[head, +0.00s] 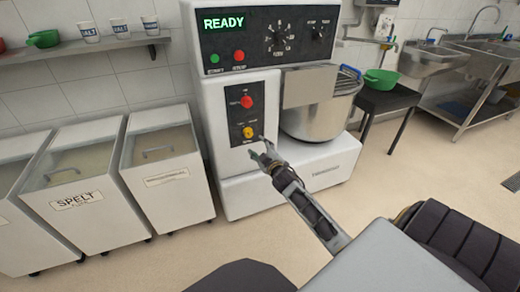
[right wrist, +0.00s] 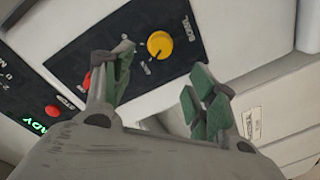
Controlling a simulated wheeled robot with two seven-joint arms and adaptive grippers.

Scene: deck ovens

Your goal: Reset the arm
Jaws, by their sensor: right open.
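My right gripper (head: 262,152) is in front of the mixer's lower control panel in the head view, close to the yellow knob (head: 248,132). In the right wrist view the gripper (right wrist: 160,95) has its green-padded fingers spread apart with nothing between them. The yellow knob (right wrist: 160,44) on the black panel shows beyond the fingers, and I see a gap between them and it. The large white mixer (head: 215,85) has a green READY display and a steel bowl (head: 318,110). My left gripper does not show.
White flour bins (head: 160,165) stand left of the mixer. A black stool (head: 385,98) with a green bowl (head: 381,80) is to the right, with steel sinks (head: 430,60) behind. A shelf (head: 85,45) with cups is at upper left. The floor (head: 440,165) at right is clear.

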